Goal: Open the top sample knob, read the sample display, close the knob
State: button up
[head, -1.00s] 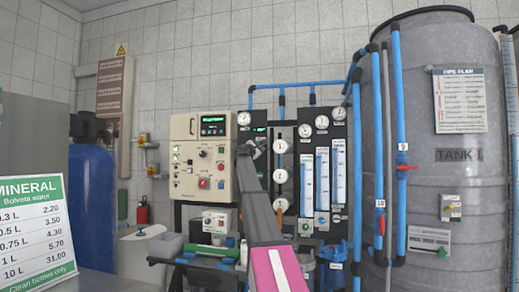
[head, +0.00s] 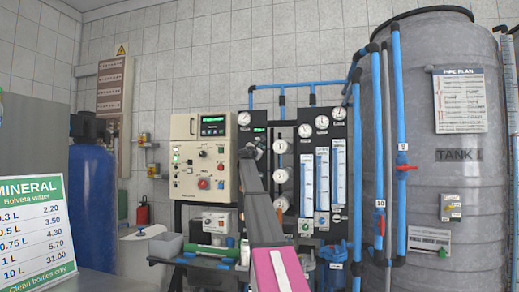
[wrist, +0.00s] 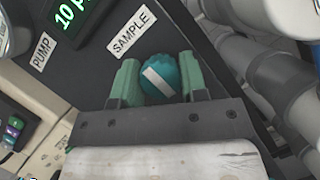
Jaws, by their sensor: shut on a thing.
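The sample knob (wrist: 165,70) is round and teal with a white stripe that runs diagonally in the wrist view. It sits on the dark panel below the white SAMPLE label (wrist: 131,34). My gripper (wrist: 158,76) has its two green fingers on either side of the knob and is shut on it. A display (wrist: 72,12) with green characters is partly visible at the top left, cut off by the frame; "10" and part of a letter show. In the head view, my arm hides the knob, and a small green display (head: 259,130) shows on the black panel above my gripper (head: 248,150).
A PUMP label (wrist: 42,53) lies left of the sample label. Thick grey pipes (wrist: 250,60) run close on the right in the wrist view. In the head view, a cream control box (head: 203,155) stands left of my arm, and gauges and flow tubes (head: 322,180) stand right.

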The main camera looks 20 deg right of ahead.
jog(key=shift+f, duration=0.15)
jog(key=o, duration=0.9)
jog(key=v, duration=1.1)
